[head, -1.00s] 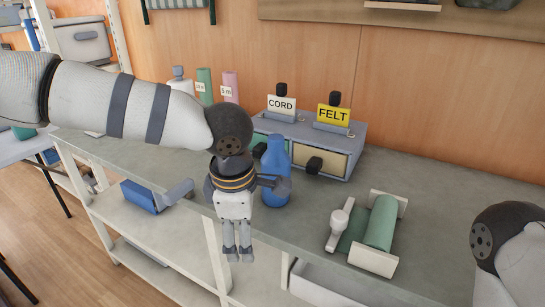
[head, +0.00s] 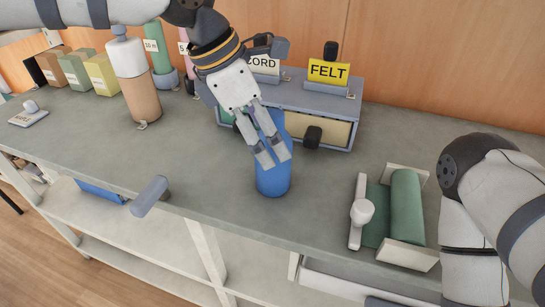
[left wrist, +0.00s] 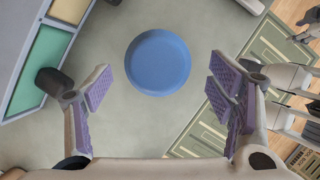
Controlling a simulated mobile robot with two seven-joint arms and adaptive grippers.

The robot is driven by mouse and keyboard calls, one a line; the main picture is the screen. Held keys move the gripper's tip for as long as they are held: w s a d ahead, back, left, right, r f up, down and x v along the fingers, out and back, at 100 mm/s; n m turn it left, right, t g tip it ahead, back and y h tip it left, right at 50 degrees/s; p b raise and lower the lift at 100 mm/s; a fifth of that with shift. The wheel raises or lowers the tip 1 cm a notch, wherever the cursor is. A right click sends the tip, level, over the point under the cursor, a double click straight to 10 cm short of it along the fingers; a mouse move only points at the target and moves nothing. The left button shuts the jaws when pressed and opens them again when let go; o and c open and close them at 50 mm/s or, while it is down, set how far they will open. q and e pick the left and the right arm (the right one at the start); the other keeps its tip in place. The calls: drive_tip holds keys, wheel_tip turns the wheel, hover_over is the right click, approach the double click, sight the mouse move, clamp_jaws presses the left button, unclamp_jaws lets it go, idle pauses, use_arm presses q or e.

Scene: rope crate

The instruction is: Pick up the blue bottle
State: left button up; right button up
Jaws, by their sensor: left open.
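The blue bottle (head: 273,181) stands upright on the grey worktop, in front of the small drawer unit. My left gripper (head: 266,157) is open, pointing down at the bottle, and its fingers hide part of the bottle's upper body. In the left wrist view the bottle shows end-on as a round blue shape (left wrist: 158,62), centred between the spread purple-padded fingers (left wrist: 160,85). Clear gaps show on both sides there, and neither finger appears to touch it. My right arm is at the right of the head view, but its gripper is out of frame.
The drawer unit (head: 292,102), with CORD and FELT (head: 328,71) signs, stands close behind the bottle. A green roll in a holder (head: 404,205) lies to the right. A tan-and-white bottle (head: 140,95) and several boxes stand to the left. The worktop's front edge is near the bottle.

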use_arm(q)
drive_tip(key=x, duration=0.4)
drive_tip(key=shift+w+f, duration=0.1)
drive_tip(key=shift+f, duration=0.15)
drive_tip(key=c, duration=1.5)
drive_tip(key=shift+r, duration=1.85)
drive_tip(key=s+d+r+p, duration=0.1)
drive_tip(key=s+d+r, duration=0.1)
drive_tip(key=s+r, duration=0.2)
drive_tip(key=s+d+r+p, duration=0.1)
drive_tip(key=s+d+r, duration=0.2)
drive_tip(key=s+r, duration=0.2)
drive_tip(key=s, duration=0.3)
drive_tip(key=shift+s+d+r, duration=0.2)
drive_tip(key=shift+s+d, duration=0.1)
drive_tip(key=shift+s, duration=0.1)
use_arm(e)
drive_tip(key=w+r+t, duration=0.1)
drive_tip(key=w+r, duration=0.1)
drive_tip(key=shift+w+r, duration=0.25)
drive_tip(key=shift+w, duration=0.05)
